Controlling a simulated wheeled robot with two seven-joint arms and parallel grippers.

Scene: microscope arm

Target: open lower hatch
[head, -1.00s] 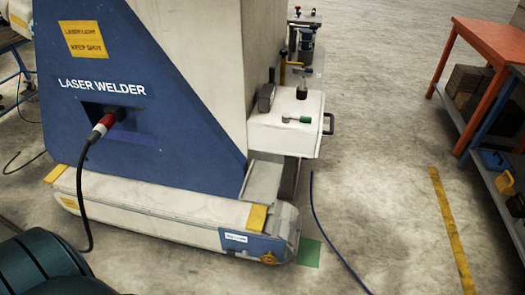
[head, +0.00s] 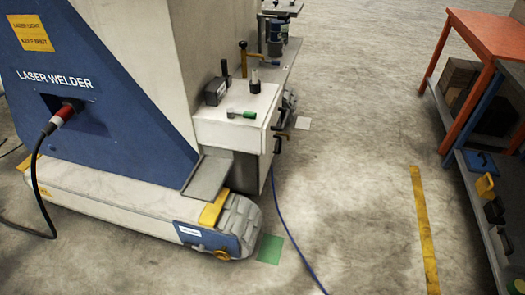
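The blue and white laser welder (head: 55,77) fills the left of the head view. A white box-like unit (head: 228,133) juts from its right side, with dark handles (head: 278,141) on its right face. Below it is a grey panel (head: 248,172), seen at a steep angle. I cannot tell which part is the lower hatch. Neither of my grippers is in view.
The welder's low base (head: 120,205) sticks out along the floor. A blue cable (head: 287,235) runs past a green floor patch (head: 270,249). A yellow floor stripe (head: 424,230) lies before an orange bench (head: 492,38) and a shelf with tools (head: 482,162). The floor between is clear.

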